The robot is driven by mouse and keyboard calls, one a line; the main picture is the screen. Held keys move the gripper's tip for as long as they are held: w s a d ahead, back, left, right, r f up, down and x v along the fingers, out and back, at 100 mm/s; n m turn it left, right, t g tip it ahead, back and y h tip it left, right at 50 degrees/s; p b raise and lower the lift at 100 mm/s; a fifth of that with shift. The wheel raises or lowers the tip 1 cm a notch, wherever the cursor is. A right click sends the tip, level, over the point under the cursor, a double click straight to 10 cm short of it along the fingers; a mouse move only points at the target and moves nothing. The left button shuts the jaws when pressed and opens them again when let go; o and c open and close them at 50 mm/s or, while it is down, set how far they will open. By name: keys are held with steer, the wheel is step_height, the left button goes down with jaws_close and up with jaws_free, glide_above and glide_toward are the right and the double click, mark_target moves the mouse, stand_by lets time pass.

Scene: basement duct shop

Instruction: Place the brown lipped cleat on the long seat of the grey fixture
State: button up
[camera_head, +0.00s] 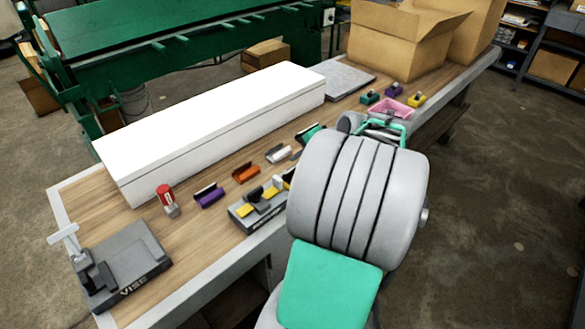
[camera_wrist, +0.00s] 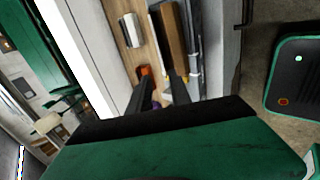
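The brown strip (camera_wrist: 175,38), which looks like the lipped cleat, lies beyond my fingertips in the wrist view, with a dark strip along its left side and pale grey parts on its right. I cannot tell what it rests on. My gripper (camera_wrist: 162,82) has its two dark fingers apart and nothing clearly between them. In the head view my arm hides the gripper and the brown cleat. The grey fixture (camera_head: 242,217) stands at the table's near edge, carrying yellow and black parts; its right end is hidden behind my arm.
Purple (camera_head: 209,196), orange (camera_head: 245,174), pale grey (camera_head: 278,153) and teal (camera_head: 309,133) cleats lie in a row. A long white box (camera_head: 215,130) stands behind them. A red-topped item (camera_head: 167,199) and a vise (camera_head: 125,262) are left. A pink tray (camera_head: 390,108) and cardboard box (camera_head: 395,38) are at the far end.

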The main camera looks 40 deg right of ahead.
steer(key=v, duration=0.6)
steer(key=w+a+f+m+g, duration=0.15)
steer(key=a+m, duration=0.25)
steer(key=a, duration=0.5)
steer(key=w+a+f+m+g, duration=0.1)
steer(key=w+a+m, duration=0.25)
steer(key=a, duration=0.45)
steer(key=s+a+f+m+g, duration=0.1)
steer(key=s+a+m, duration=0.3)
steer(key=a, duration=0.3)
steer(key=s+a+f+m+g, duration=0.1)
steer(key=s+a+f+m, duration=0.1)
steer(key=s+a+m, duration=0.2)
steer(key=a+m, duration=0.3)
steer(key=shift+a, duration=0.25)
steer(key=shift+f+g, duration=0.1)
steer(key=shift+g, duration=0.15)
